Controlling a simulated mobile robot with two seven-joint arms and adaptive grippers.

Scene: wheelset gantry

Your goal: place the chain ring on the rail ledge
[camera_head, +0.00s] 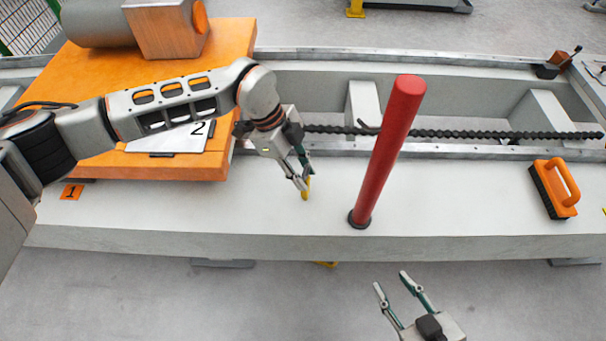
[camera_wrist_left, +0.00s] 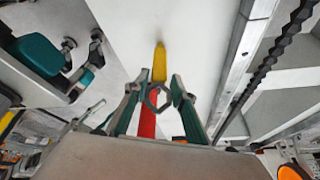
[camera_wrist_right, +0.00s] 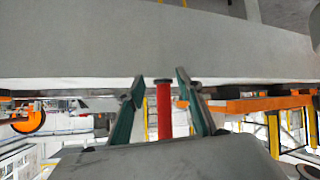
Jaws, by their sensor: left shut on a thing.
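My left gripper (camera_head: 304,187) is shut above the pale rail ledge (camera_head: 270,215), left of the red post. In the left wrist view a grey angular ring (camera_wrist_left: 157,97), which looks like the chain ring, sits between its fingertips (camera_wrist_left: 156,92). A yellow piece (camera_wrist_left: 160,62) shows just beyond the ring and also at the fingertips in the head view (camera_head: 307,188); I cannot tell whether they are joined. Whether the held thing touches the ledge is unclear. My right gripper (camera_head: 391,279) is open and empty in front of the beam; it also shows in the right wrist view (camera_wrist_right: 160,85).
A red post (camera_head: 388,150) stands on the ledge to the right. An orange-handled brush (camera_head: 556,188) lies further right. A dark chain (camera_head: 470,134) runs along the trough behind the metal rail (camera_head: 440,152). An orange block (camera_head: 205,165) stands at left.

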